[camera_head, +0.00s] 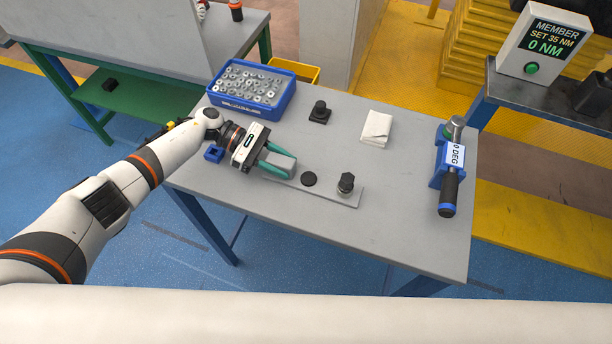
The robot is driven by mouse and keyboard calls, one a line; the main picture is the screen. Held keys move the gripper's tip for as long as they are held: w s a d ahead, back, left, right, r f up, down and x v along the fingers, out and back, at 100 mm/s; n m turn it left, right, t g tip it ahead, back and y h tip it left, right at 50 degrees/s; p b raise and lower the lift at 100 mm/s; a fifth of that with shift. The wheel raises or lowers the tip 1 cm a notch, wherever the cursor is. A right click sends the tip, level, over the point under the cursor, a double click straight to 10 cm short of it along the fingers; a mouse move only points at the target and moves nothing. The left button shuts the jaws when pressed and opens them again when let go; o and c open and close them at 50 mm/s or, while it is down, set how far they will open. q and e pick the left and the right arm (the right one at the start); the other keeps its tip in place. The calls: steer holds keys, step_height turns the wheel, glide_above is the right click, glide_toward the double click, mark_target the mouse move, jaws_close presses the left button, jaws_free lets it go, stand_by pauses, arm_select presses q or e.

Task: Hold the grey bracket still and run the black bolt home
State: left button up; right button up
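The grey bracket (328,190) lies on the grey bench top, a flat plate with a raised grey block at its left end. My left gripper (283,160) has its teal fingers on both sides of that block and appears closed on it. The black bolt (346,183) stands upright at the bracket's right end, its head well above the plate. A flat black disc (309,179) sits on the plate between block and bolt. A blue and black tool (450,175) with a "0 DEG" display lies at the bench's right end. My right gripper is out of view.
A blue tray (243,108) of several metal parts stands at the back left. A small black part (319,112) and white papers (377,127) lie behind the bracket. A display box (543,42) reads "SET 35 NM, 0 NM". The bench front right is clear.

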arm_select(q)
steer(key=shift+c, duration=0.6)
steer(key=c, duration=0.6)
steer(key=shift+r, duration=0.1)
jaws_close()
steer(key=shift+s+f+b, duration=0.2)
steer(key=shift+f+b, duration=0.25)
steer(key=shift+b, duration=0.25)
